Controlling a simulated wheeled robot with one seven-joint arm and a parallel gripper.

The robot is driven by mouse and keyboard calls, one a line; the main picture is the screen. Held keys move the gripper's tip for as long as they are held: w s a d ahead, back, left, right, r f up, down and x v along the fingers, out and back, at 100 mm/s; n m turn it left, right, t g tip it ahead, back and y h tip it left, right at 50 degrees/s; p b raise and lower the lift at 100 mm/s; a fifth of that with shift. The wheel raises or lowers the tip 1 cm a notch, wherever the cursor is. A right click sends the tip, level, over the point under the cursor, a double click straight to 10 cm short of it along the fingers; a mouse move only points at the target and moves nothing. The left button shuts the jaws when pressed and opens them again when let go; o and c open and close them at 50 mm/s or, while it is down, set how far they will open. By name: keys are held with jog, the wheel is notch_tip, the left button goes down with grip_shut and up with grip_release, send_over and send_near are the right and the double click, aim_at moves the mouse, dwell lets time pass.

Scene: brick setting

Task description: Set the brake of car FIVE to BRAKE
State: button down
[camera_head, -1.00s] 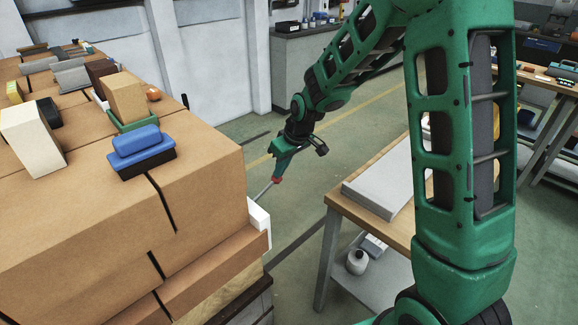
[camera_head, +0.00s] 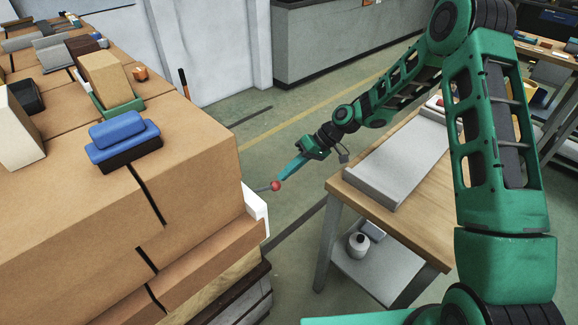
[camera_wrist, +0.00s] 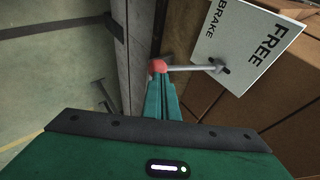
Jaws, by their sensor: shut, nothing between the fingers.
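The brake lever is a grey rod with a red knob (camera_head: 276,186), sticking out from the near right corner of the stacked load. In the wrist view the red knob (camera_wrist: 157,66) is at the tip and the rod runs right to a white plate (camera_wrist: 250,45) lettered FREE and BRAKE. My gripper (camera_head: 287,175) is shut, its narrow green fingertips right at the knob from the upper right. In the wrist view the fingers (camera_wrist: 160,92) end just below the knob; I cannot tell if they touch. No car number is readable.
Brown boxes (camera_head: 70,210) form a tall load at left, with a blue brush-like block (camera_head: 124,135) on top. A wooden workbench (camera_head: 420,210) stands close on the right. Open green floor (camera_head: 240,135) lies between and behind them.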

jog(key=shift+a+f, duration=0.1)
jog(key=shift+f, duration=0.8)
jog(key=shift+s+f, duration=0.15)
jog(key=w+v, duration=0.1)
jog(key=v, duration=1.3)
jog(key=shift+w, duration=0.15)
